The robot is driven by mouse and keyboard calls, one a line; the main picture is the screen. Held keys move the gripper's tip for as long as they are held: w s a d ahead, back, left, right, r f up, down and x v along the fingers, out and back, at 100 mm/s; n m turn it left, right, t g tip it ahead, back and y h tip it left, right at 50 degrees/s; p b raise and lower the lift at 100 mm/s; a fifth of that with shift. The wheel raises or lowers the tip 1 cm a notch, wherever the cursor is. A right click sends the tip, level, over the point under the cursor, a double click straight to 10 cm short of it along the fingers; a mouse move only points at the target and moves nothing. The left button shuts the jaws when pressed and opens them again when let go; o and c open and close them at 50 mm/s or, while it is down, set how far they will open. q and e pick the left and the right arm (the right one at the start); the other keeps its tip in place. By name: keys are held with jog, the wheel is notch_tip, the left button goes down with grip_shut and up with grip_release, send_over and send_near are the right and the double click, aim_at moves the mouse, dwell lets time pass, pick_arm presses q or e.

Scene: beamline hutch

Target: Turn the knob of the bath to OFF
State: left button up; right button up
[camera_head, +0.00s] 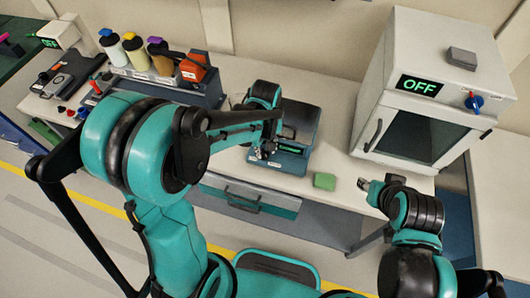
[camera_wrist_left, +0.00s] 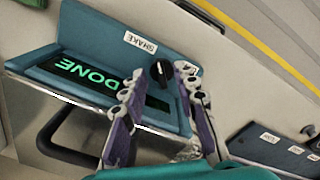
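The bath has a teal front panel (camera_wrist_left: 85,38) with a white SHAKE label and a green display (camera_wrist_left: 85,75) reading DONE. Its black knob (camera_wrist_left: 160,73) with a light mark shows in the left wrist view. My left gripper (camera_wrist_left: 160,70) is open, its two fingers apart on either side of the knob; I cannot tell whether they touch it. In the head view the bath (camera_head: 306,118) stands on the bench, with my left gripper (camera_head: 263,152) at its front left, hiding the knob. My right gripper (camera_head: 370,186) is right of the bath at the bench's front edge; its fingers are too small to read.
A white oven (camera_head: 435,65) with an OFF display and a red-blue knob stands right of the bath. A green block (camera_head: 325,181) lies near the bench's front edge. A rack of bottles (camera_head: 165,78) stands at left. A drawer (camera_head: 248,197) is below the bench top.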

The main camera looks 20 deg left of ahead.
pick_arm(q)
jog(key=shift+f, duration=0.8)
grip_shut()
